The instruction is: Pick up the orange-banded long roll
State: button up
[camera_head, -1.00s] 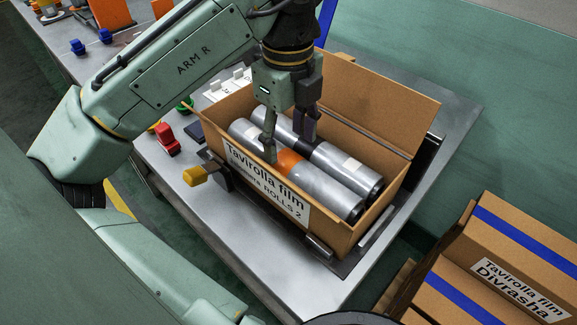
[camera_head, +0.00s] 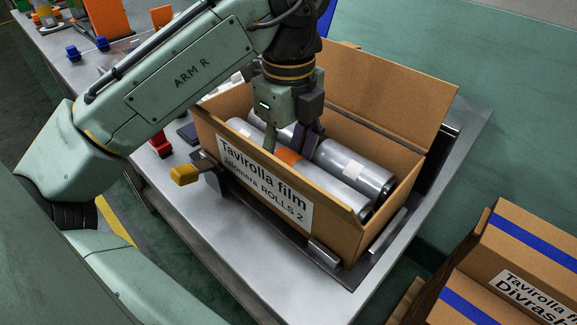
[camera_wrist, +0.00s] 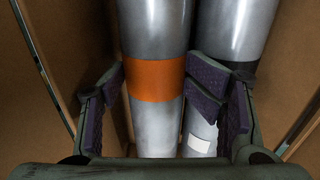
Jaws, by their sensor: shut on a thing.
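The orange-banded long roll (camera_head: 335,184) is silver with an orange band around its middle. It lies in the open cardboard box (camera_head: 330,245), on the side near the labelled wall. In the wrist view the roll (camera_wrist: 155,125) runs up the picture between my fingers. My gripper (camera_wrist: 157,90) is shut on it at the orange band, one finger on each side. In the head view my gripper (camera_head: 288,150) reaches down into the box, and the near wall hides the roll's lower side.
A second silver roll (camera_head: 355,168) with a black band lies close beside it; my right finger is in the narrow gap. Box walls and a raised flap (camera_head: 390,90) surround the rolls. Taped cartons (camera_head: 520,240) are at lower right.

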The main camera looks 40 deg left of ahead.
jog(key=shift+s+f, duration=0.1)
jog(key=shift+s, duration=0.05)
grip_shut()
dwell(0.4)
